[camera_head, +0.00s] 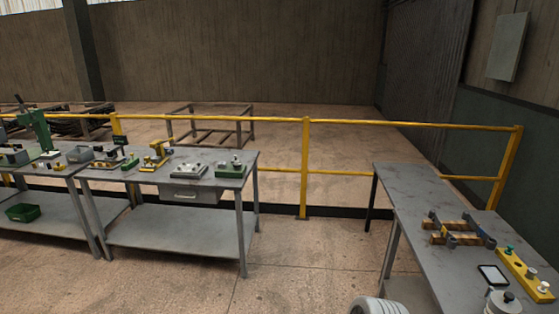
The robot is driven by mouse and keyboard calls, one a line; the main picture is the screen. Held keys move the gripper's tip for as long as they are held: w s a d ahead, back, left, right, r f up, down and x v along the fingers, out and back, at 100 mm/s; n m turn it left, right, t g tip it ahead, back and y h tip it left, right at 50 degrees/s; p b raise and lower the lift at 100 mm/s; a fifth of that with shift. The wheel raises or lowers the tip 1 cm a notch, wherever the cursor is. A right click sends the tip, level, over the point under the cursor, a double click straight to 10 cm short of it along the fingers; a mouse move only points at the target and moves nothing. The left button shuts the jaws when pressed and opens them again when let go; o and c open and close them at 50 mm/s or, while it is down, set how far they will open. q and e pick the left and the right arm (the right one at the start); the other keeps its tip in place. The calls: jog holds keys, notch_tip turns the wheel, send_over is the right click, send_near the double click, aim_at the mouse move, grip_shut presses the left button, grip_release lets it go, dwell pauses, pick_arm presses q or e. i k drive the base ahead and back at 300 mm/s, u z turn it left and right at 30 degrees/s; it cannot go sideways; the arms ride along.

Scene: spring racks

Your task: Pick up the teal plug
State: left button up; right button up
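A small teal plug (510,246) sits at the far left end of a yellow block (522,273) on the right-hand table. The plug looks upright, but it is too small to tell how it is seated. The yellow block also bears a dark round spot and pale knobs along its length. Neither of my grippers shows in the head view, so nothing is seen near the plug.
The right-hand grey table (412,188) has a clear far half. A wood-and-metal frame (458,228) and a dark-framed pale plate (493,275) lie near the block. A yellow railing (304,165) runs behind. A left workbench (215,168) holds several fixtures.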

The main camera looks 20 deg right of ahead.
aim_at(508, 253)
jog(key=z, duration=0.25)
jog(key=i, duration=2.1)
jog(key=z, duration=1.1)
jog(key=i, duration=1.4)
jog(key=z, duration=1.3)
